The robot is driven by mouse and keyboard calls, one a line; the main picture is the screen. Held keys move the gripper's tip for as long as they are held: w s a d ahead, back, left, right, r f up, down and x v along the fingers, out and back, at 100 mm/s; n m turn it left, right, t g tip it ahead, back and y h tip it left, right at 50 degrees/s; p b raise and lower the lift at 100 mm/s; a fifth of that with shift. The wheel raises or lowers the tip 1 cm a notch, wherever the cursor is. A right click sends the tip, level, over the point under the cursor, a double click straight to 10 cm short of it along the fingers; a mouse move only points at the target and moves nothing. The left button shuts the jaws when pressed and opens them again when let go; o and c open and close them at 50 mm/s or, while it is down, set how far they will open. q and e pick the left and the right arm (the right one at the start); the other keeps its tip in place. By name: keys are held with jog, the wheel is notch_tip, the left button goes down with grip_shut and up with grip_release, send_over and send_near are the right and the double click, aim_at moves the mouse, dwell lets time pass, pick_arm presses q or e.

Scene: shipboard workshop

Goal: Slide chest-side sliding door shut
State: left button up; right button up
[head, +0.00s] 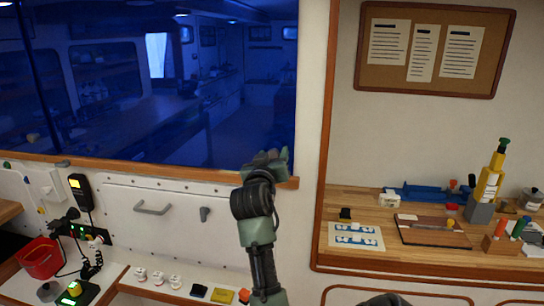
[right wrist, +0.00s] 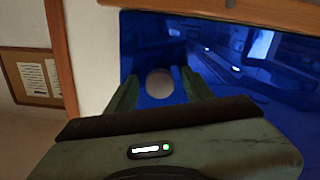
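A large blue-tinted pane (head: 200,100), which looks like the sliding door, spans the upper left of the head view above a wooden sill. It also fills much of the right wrist view (right wrist: 255,70). My right gripper (head: 275,158) is raised at the pane's lower right corner, close to the white post. In the right wrist view its two fingers (right wrist: 160,88) are apart, with a round pale disc (right wrist: 160,83) on the pane showing between them. I cannot tell whether the fingers touch it. My left gripper is out of view.
A white panel with a handle (head: 153,209) lies below the sill. A red bin (head: 39,258) and cabled devices stand at left. On the right, a wooden worktop (head: 360,258) holds tools and blocks below a cork board (head: 434,48).

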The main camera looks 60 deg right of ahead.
jog(key=shift+s+a+f, duration=0.1)
jog(key=shift+a, duration=0.2)
jog(key=b+v, duration=0.2)
jog(key=v, duration=0.5)
jog(key=shift+b, duration=0.3)
